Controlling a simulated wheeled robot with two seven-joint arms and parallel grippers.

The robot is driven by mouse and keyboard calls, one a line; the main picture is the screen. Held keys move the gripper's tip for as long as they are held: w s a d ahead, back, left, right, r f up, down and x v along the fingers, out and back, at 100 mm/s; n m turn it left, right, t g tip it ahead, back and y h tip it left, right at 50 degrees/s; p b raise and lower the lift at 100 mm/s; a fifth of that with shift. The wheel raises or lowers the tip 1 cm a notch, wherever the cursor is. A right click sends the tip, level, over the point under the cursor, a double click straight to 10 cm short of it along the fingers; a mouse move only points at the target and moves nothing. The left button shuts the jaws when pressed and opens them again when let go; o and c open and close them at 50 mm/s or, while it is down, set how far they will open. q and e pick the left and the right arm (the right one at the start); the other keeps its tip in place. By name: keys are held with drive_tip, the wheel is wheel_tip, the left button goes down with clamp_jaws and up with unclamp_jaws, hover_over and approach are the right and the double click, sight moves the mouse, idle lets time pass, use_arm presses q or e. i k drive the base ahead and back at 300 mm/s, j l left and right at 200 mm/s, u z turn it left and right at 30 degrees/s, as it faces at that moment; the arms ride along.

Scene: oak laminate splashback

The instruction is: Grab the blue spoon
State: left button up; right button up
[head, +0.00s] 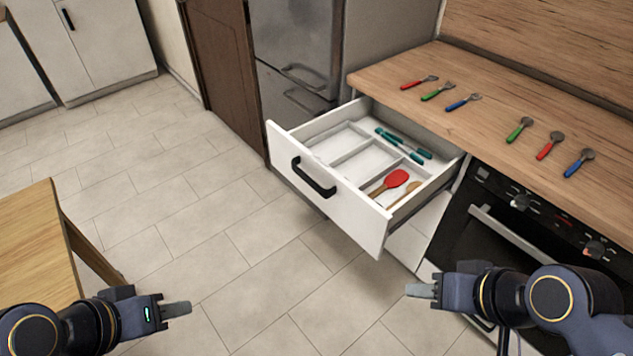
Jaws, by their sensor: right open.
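A blue-handled utensil with a rounded grey head, seemingly the blue spoon (578,164), lies on the wooden counter (610,112) at the right, above the oven. Another blue-handled utensil (462,103) lies further left on the counter; its head is too small to tell for sure, perhaps a fork. My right gripper (420,290) is open and empty, low in front of the oven and well apart from the spoon. My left gripper (178,309) is at the lower left over the floor, nothing visible at it; its jaw gap cannot be made out.
Red (549,146) and green (519,130) spoon-like utensils lie beside the blue one. Red (419,82) and green (438,91) utensils lie further left. An open drawer (330,188) with kitchen tools juts out left of the oven (500,235). A wooden table (30,240) stands at left.

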sight(587, 153)
drive_tip(key=z, duration=1.8)
drive_tip(key=i+l+u, duration=0.1)
drive_tip(key=i+l, duration=0.9)
drive_tip(key=i, duration=0.15)
drive_tip(key=i+u, duration=0.1)
drive_tip(key=u, duration=0.3)
drive_tip(key=i+j+u, duration=0.1)
drive_tip(key=u, duration=0.7)
drive_tip(key=i+u, duration=0.15)
drive_tip(key=u, duration=0.25)
drive_tip(key=i, duration=0.2)
